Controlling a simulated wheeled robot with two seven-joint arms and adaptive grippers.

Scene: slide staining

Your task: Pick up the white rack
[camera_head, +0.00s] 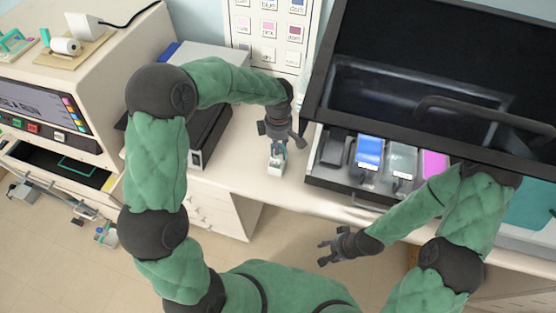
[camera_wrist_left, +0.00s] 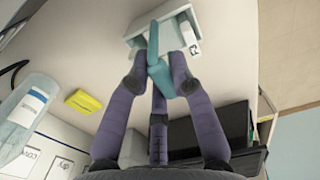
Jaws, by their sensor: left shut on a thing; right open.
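The white rack (camera_head: 276,166) is small and stands at the front edge of the bench in the head view, under my left gripper (camera_head: 286,143). The left wrist view shows the rack (camera_wrist_left: 136,32) with a teal handle (camera_wrist_left: 153,45) and a small labelled white piece inside it. My left gripper (camera_wrist_left: 158,78) is shut on the teal handle, its fingers around it. In the head view I cannot tell whether the rack touches the bench. My right gripper (camera_head: 336,246) is open and empty, in front of the bench and low to the right.
A dark-framed hood (camera_head: 330,62) stands at the right over blue, grey and pink staining trays (camera_head: 369,154). A black-and-white box (camera_head: 207,135) sits left of the rack. A yellow object (camera_wrist_left: 83,101) and a clear bottle (camera_wrist_left: 24,112) lie near in the wrist view.

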